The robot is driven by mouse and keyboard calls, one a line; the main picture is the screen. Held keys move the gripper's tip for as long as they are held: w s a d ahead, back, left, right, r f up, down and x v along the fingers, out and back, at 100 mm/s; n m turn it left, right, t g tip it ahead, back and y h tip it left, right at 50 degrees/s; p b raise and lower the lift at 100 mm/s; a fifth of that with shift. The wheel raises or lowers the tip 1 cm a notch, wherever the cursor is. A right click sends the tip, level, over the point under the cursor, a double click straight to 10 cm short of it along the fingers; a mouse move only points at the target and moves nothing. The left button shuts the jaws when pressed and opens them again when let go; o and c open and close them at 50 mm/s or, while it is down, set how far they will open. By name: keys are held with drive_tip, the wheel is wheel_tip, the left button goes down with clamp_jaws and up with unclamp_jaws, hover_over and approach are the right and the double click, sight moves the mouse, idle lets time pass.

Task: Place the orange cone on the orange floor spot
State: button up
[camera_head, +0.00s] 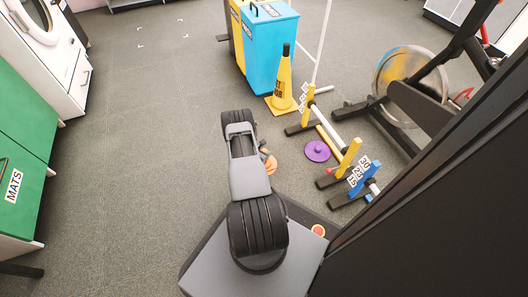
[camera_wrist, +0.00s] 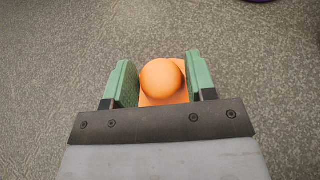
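In the wrist view, an orange cone (camera_wrist: 162,78) shows from above as a round orange top over a squarish orange base. It sits between the two green fingers of my gripper (camera_wrist: 159,72), with very little gap on either side. I cannot tell whether the fingers press on it or whether it is off the floor. In the head view, a small part of something orange (camera_head: 270,165) shows just right of my arm; the rest is hidden. A taller yellow-orange cone (camera_head: 283,78) with a black top stands farther back. I cannot make out a separate orange floor spot.
A purple disc (camera_head: 317,151) lies on the floor to the right. Yellow-and-white hurdles (camera_head: 349,157), a blue bin (camera_head: 270,45) and gym equipment (camera_head: 410,75) stand right and behind. Green mats cabinet (camera_head: 25,150) is at left. The grey floor (camera_head: 145,130) at left-centre is clear.

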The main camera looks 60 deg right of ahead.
drive_tip(key=o, duration=0.3)
drive_tip(key=shift+o, duration=0.2)
